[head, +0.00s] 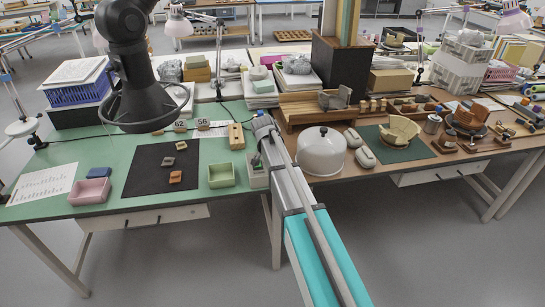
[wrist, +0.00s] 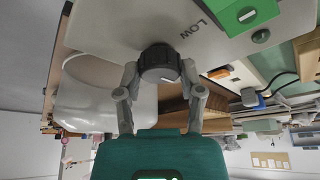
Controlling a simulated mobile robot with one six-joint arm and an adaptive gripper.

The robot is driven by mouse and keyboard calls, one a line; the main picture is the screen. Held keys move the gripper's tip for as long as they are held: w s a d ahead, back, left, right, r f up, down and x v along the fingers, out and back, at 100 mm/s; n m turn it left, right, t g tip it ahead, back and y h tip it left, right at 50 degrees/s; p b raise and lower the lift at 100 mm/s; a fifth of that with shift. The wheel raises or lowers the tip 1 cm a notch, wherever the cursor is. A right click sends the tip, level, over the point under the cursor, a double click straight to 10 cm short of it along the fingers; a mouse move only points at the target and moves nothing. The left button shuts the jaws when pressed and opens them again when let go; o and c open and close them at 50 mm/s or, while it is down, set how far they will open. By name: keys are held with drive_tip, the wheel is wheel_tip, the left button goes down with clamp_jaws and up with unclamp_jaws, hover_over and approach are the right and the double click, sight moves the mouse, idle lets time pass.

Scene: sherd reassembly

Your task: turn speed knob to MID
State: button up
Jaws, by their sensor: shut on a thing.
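The speed knob (wrist: 160,58) is a dark, ribbed round knob on a pale grey panel (wrist: 120,28) in the wrist view. The word LOW shows on the panel beside it, upside down. No MID label is visible, and I cannot tell where the knob points. My gripper (wrist: 160,74) has one finger on each side of the knob and is shut on it. In the head view, a small pale box (head: 257,172) stands at the right end of the green table beside my arm; the knob cannot be made out there.
A green block (wrist: 238,14) and a small dark switch (wrist: 261,36) sit near the knob. A white dome (head: 322,152) stands close to the right of my arm. A green tray (head: 221,176) and a black mat (head: 160,170) lie to the left.

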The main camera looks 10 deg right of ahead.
drive_tip(key=shift+s, duration=0.15)
drive_tip(key=o, duration=1.1)
drive_tip(key=shift+a, duration=0.1)
drive_tip(key=shift+o, duration=0.4)
drive_tip(key=shift+r, duration=0.1)
